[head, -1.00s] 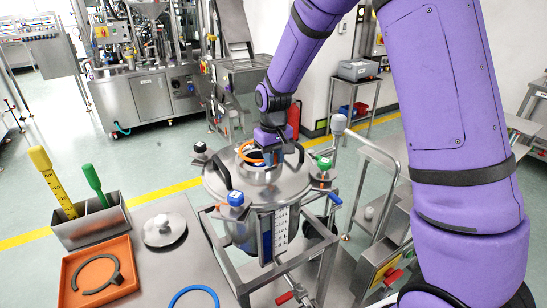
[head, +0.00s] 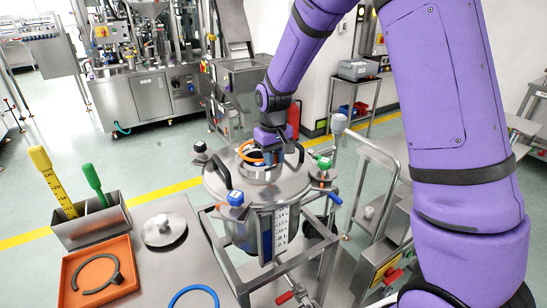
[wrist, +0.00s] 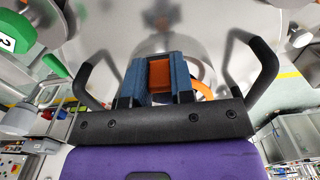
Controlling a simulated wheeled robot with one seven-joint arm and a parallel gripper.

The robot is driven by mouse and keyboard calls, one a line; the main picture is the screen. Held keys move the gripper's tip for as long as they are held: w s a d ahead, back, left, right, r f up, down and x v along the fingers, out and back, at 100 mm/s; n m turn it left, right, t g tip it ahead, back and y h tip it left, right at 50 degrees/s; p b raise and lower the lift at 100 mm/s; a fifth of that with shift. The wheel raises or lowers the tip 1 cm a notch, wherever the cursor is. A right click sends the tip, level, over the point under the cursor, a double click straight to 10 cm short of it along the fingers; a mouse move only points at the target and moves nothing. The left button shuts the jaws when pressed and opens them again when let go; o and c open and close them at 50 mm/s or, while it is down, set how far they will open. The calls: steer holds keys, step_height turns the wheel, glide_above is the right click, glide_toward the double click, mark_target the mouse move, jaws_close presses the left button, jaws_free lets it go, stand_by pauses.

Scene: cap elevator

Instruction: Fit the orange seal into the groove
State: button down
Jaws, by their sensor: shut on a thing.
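The orange seal (head: 249,154) is a ring at the round opening in the middle of the steel vessel lid (head: 212,184). My gripper (head: 270,158) is over that opening, pointing down. In the wrist view its blue fingers (wrist: 159,78) are shut on a part of the orange seal (wrist: 160,74). More of the ring curves out to the right of the fingers. The fingers and wrist hide much of the seal and the opening rim. I cannot tell whether any of the seal sits in the groove.
Black lid handles (head: 221,172) stand on both sides of the opening. Clamps with blue (head: 236,198), green (head: 324,163) and dark knobs ring the lid. On the side table are an orange tray (head: 68,270) with a dark ring, a small lid (head: 164,230) and a blue ring (head: 194,290).

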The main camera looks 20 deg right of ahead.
steer(key=shift+f, duration=1.25)
stand_by(3.5)
steer(key=c, duration=0.9)
jaws_free()
steer(key=shift+r, duration=0.1)
steer(key=shift+r, duration=3.4)
